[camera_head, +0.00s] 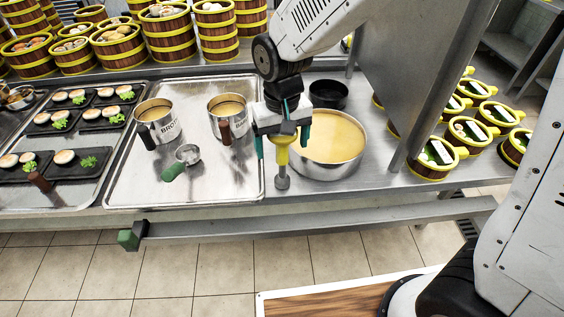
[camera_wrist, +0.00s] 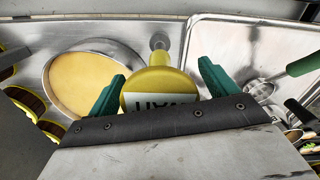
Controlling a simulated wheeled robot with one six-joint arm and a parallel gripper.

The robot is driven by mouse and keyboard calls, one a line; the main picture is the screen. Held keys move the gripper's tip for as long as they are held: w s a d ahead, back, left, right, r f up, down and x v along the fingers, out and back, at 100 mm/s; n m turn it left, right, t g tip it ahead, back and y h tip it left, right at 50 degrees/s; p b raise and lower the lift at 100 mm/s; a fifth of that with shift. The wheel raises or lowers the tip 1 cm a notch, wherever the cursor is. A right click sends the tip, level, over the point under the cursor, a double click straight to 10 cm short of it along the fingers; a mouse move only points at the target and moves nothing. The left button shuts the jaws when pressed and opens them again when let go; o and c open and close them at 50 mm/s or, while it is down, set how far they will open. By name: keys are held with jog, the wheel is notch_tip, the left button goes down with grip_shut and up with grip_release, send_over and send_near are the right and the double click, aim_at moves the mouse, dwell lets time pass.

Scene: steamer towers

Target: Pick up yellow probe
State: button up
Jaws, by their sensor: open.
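The yellow probe (camera_head: 282,155) stands upright on the steel counter in the head view, with a grey metal end (camera_head: 282,182) at the bottom. It is between the large pot and the steel tray. My gripper (camera_head: 283,140) is above and around its upper part, with teal fingers pointing down. In the wrist view, the yellow head of the probe (camera_wrist: 158,82) with a white label lies between my two teal fingers (camera_wrist: 160,88). Gaps show on both sides, wider on the right. The fingers are open. Part of the probe's top is hidden by my gripper.
A large pot of yellow broth (camera_head: 330,150) stands just right of the probe. A steel tray (camera_head: 195,190) with two broth cups (camera_head: 158,122) and a green-handled ladle (camera_head: 186,157) is on the left. A black bowl (camera_head: 328,94) sits behind. A steel panel (camera_head: 425,70) rises at the right.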

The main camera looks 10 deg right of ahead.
jog(key=c, duration=1.3)
jog(key=shift+r, duration=0.1)
jog(key=shift+r, duration=0.55)
jog(key=shift+w+a+r, duration=0.1)
jog(key=shift+w+r, duration=0.15)
jog(key=shift+r, duration=0.4)
jog(key=shift+w+a+r, duration=0.1)
jog(key=shift+w+r, duration=0.15)
jog(key=shift+r, duration=0.35)
jog(key=w+a, duration=0.2)
jog(key=w, duration=0.2)
jog(key=w+a+r, duration=0.1)
jog(key=w+a, duration=0.1)
jog(key=w, duration=0.3)
jog(key=w+a, duration=0.1)
jog(key=w, duration=0.4)
jog(key=shift+a+r, duration=0.15)
jog(key=shift+a, duration=0.25)
